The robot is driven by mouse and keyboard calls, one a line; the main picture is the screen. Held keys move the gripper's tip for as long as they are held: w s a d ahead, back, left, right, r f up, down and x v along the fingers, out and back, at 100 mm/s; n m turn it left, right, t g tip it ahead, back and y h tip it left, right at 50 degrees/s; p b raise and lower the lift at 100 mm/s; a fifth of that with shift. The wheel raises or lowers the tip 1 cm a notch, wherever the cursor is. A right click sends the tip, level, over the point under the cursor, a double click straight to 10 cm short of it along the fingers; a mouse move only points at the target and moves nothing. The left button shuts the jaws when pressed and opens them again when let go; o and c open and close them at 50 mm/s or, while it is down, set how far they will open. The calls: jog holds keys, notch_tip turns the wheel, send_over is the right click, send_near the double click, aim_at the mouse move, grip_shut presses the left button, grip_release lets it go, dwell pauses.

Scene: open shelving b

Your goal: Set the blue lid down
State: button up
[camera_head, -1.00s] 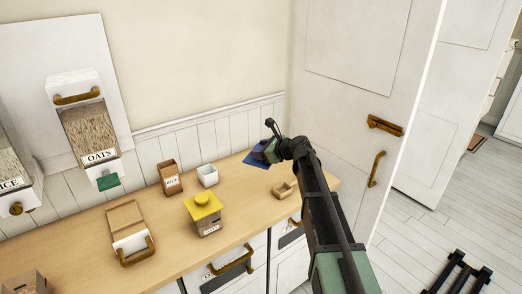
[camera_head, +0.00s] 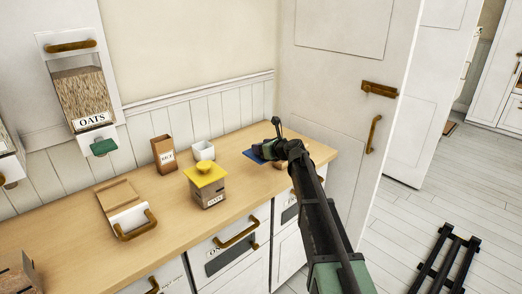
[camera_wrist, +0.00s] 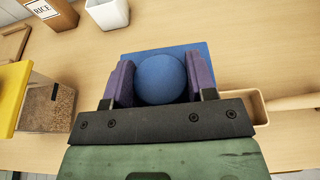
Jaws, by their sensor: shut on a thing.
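The blue lid (camera_wrist: 190,52) is a flat square with a round blue knob (camera_wrist: 160,79). In the wrist view my gripper (camera_wrist: 160,82) has its two purple pads closed on either side of the knob. In the head view the blue lid (camera_head: 254,154) shows partly beyond my gripper (camera_head: 270,152), low over the right part of the wooden counter (camera_head: 236,148). The arm hides much of it. Whether the lid touches the counter, I cannot tell.
Left of the lid stand a box with a yellow lid (camera_head: 205,174), a white cup (camera_head: 203,150) and a RICE box (camera_head: 163,154). A small wooden scoop (camera_wrist: 262,104) lies close to the lid's right. A tray with a handle (camera_head: 125,208) lies farther left.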

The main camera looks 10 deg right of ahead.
notch_tip(320, 180, down, 6)
jog(key=b, duration=0.6)
jog(key=shift+a+f, duration=0.1)
jog(key=shift+f, duration=0.15)
jog(key=shift+f+b, duration=0.55)
jog(key=shift+b, duration=0.1)
jog(key=o, duration=1.1)
jog(key=shift+s, duration=0.1)
jog(key=p+v, duration=0.3)
jog(key=v, duration=0.7)
jog(key=shift+s+d+r, duration=0.15)
jog(key=shift+s+d, duration=0.05)
jog(key=shift+s, duration=0.1)
